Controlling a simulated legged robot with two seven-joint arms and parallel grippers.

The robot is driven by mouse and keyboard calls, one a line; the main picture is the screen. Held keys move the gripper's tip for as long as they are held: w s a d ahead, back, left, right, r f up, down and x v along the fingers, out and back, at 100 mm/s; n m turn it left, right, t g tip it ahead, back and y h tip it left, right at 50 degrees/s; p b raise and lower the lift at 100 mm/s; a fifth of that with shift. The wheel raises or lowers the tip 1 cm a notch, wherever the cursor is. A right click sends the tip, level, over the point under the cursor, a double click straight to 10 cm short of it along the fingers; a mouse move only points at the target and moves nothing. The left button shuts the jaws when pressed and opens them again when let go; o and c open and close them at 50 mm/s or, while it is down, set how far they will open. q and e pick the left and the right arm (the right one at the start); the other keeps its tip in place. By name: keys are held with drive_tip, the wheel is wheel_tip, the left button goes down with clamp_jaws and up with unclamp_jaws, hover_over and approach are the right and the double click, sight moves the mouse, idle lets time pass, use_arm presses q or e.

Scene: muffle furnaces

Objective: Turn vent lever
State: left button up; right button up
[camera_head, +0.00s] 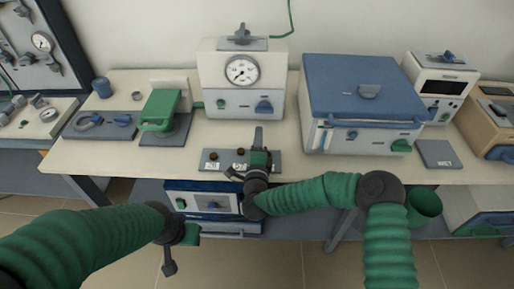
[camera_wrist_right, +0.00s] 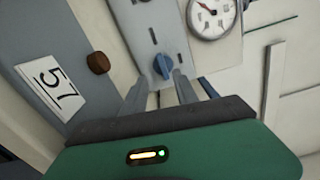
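No part is marked as the vent lever, so I cannot tell which one it is. A white gauge unit (camera_head: 217,74) has a dial and a blue knob (camera_head: 264,107) on its front. A blue knob (camera_wrist_right: 162,67) on a grey panel also shows in the right wrist view, beyond my fingers. My right gripper (camera_head: 258,138) is over the grey plate in front of the gauge unit, fingers pointing toward the unit. In the wrist view its fingers (camera_wrist_right: 160,98) stand apart with nothing visible between them. My left gripper (camera_head: 171,250) hangs in front of the bench; its opening is unclear.
The grey plate (camera_head: 212,167) carries small brown knobs and labels. A green-handled device (camera_head: 160,108) stands left, a large blue-lidded box (camera_head: 340,85) right. A drawer-like blue unit (camera_head: 187,193) sits below the bench edge. Bare bench top (camera_head: 90,157) lies at the front left.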

drive_tip(key=s, duration=0.5)
drive_tip(key=shift+s, duration=0.1)
drive_tip(key=shift+a, duration=0.1)
